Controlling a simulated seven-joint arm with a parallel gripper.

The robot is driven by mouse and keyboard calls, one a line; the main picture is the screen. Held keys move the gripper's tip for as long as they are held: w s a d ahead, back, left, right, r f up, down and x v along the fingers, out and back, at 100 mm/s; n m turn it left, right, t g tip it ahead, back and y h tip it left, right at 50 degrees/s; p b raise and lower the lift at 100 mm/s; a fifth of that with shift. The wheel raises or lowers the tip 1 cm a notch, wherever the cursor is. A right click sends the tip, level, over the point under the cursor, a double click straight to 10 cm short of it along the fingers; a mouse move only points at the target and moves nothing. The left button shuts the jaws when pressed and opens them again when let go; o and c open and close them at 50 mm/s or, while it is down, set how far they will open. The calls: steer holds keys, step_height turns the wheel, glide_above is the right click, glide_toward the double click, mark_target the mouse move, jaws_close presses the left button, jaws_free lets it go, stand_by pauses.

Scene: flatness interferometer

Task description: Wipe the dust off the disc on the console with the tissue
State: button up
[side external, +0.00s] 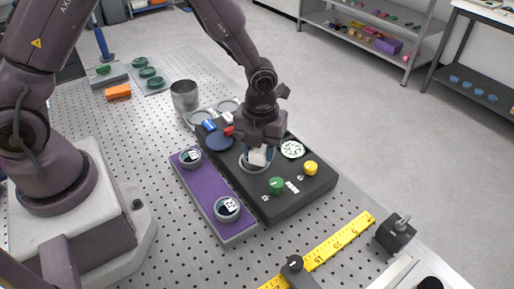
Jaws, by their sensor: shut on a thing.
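The black console (303,199) stands on the perforated table in the middle of the side external view. My gripper (257,146) points down over it, shut on a white tissue (257,156). The tissue is at a round, light-rimmed disc (245,166) on the console. The tissue and my gripper cover most of that disc, so I cannot see any dust on it or tell for sure whether the tissue touches it.
A purple tray (207,190) with two round pieces lies left of the console. The console bears a green knob (276,185), a yellow knob (311,168) and a patterned disc (292,149). A metal cup (184,96) stands behind. A yellow ruler (322,252) lies in front.

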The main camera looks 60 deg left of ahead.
steer(key=shift+r, duration=3.15)
steer(key=shift+f, duration=0.2)
steer(key=shift+f, duration=3.6)
steer(key=shift+a+f, duration=0.25)
steer(key=shift+w+a, duration=0.15)
steer(key=shift+a, duration=1.1)
steer(key=shift+w+a, duration=0.15)
steer(key=shift+a, duration=1.05)
steer(key=shift+s+d, duration=0.15)
steer(key=shift+d, duration=1.25)
steer(key=shift+s+d, duration=0.15)
steer(key=shift+d, duration=1.2)
steer(key=shift+r, duration=4)
